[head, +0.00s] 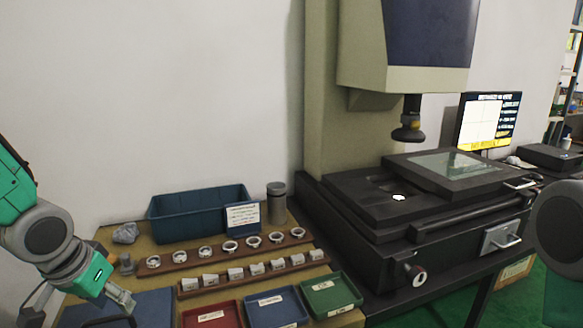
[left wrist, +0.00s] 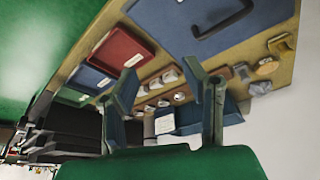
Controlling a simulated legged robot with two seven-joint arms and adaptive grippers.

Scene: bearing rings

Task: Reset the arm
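My left gripper (head: 122,299) is at the lower left of the head view, above the left front part of the bench. In the left wrist view its two fingers (left wrist: 170,88) stand well apart with nothing between them. My right arm (head: 562,240) shows only in part at the right edge, and its gripper is out of view. Several bearing rings (head: 230,247) sit in a row on a wooden rack (head: 190,262). A small bright white piece (head: 399,197) lies on the stage of the measuring machine (head: 375,190); I cannot tell whether it is a ring.
A second rack (head: 212,284) holds white labels. Red (head: 212,316), blue (head: 277,307) and green (head: 330,294) trays line the front. A blue bin (head: 185,208) and grey cylinder (head: 276,203) stand behind. A blue panel (head: 150,308) lies near my left gripper.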

